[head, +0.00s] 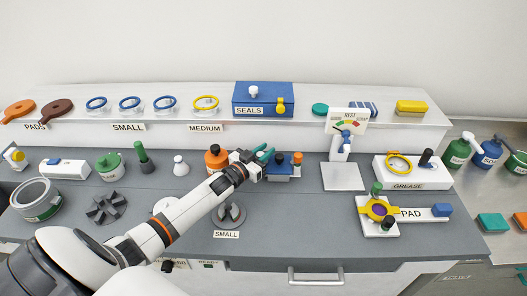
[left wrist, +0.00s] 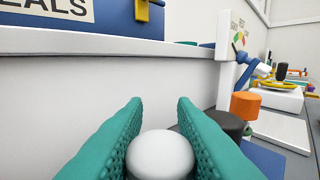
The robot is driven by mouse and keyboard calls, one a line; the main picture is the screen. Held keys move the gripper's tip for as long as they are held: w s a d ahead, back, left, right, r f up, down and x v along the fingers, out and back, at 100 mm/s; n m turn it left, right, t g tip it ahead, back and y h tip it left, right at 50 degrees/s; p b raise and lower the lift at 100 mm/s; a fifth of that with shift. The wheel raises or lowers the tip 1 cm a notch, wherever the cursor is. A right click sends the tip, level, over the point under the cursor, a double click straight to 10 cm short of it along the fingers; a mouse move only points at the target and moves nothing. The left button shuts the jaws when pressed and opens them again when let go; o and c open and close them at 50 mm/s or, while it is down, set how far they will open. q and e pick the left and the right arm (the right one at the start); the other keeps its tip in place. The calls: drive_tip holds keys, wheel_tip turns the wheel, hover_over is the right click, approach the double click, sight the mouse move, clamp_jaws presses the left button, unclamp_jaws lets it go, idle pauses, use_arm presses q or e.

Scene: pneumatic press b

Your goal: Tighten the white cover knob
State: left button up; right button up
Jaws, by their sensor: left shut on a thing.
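My left gripper (head: 265,154) reaches over the counter to a blue block (head: 283,173). Its teal fingers are shut on a round white knob (left wrist: 160,155), which sits between them in the left wrist view. In the head view this knob is hidden by the gripper. A black knob (head: 281,158) and an orange knob (head: 297,158) stand on the block, right of the gripper. They also show right of the fingers in the left wrist view, as a black knob (left wrist: 226,125) and an orange knob (left wrist: 245,105). My right gripper is not in view.
An orange-topped bottle (head: 215,158) stands close left of the gripper. The raised shelf wall is just behind it, with the blue SEALS box (head: 263,98) above. A gauge stand (head: 345,122) is to the right. Bare counter lies in front of the block.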

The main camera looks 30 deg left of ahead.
use_arm(q)
drive_tip(key=shift+m+h, duration=0.5)
drive_tip(key=shift+h, duration=0.2)
drive_tip(key=shift+d, duration=0.1)
drive_tip(key=o, duration=1)
drive_tip(key=shift+s+f, duration=0.15)
